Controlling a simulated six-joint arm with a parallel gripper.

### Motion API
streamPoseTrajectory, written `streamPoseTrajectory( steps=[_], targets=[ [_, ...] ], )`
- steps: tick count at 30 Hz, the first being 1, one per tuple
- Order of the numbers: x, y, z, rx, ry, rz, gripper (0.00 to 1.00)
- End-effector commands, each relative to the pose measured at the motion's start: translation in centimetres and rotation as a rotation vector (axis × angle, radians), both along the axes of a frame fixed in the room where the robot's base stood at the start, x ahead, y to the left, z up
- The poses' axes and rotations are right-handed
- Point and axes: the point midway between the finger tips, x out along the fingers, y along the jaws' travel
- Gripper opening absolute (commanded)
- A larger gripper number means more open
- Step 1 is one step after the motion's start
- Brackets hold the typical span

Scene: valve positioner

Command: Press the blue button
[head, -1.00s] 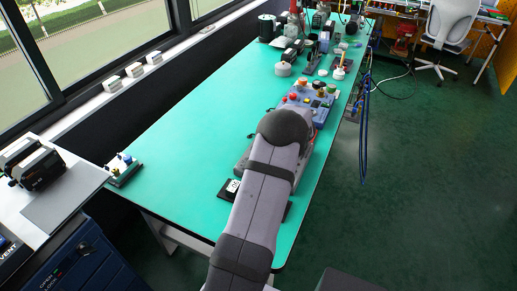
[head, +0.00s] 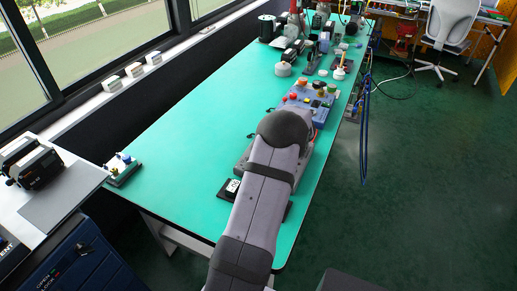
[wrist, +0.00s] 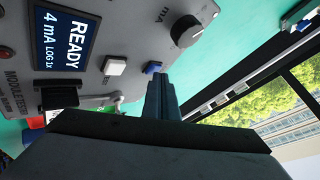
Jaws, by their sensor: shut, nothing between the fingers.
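The blue button (wrist: 153,67) is a small blue cap on the grey panel (wrist: 50,14) in the wrist view. My gripper (wrist: 158,77) is shut and empty. Its narrow fingertips are right at the button and overlap its lower edge in the picture. I cannot tell whether they touch it. In the head view my own arm hides the gripper, and I cannot make out the blue button there.
Beside the button are a pale square button (wrist: 115,67), an mA knob (wrist: 187,31), a display (wrist: 64,40) reading READY 4 mA and a lever (wrist: 85,101). In the head view, a control box (head: 308,97) stands on the green bench (head: 200,130), whose left part is mostly clear.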

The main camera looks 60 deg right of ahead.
Motion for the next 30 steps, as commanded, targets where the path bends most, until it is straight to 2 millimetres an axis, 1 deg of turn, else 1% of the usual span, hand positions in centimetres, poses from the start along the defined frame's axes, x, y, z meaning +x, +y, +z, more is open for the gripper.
streamPoseTrajectory(
  steps=[5, 16, 30],
  targets=[
    [0.0, 0.1, -0.2, 0.001, 0.001, 0.001, 0.00],
    [0.0, 0.1, -0.1, 0.002, 0.001, 0.000, 0.00],
    [0.0, 0.1, 1.4, 0.001, 0.001, 0.001, 0.00]
  ],
)
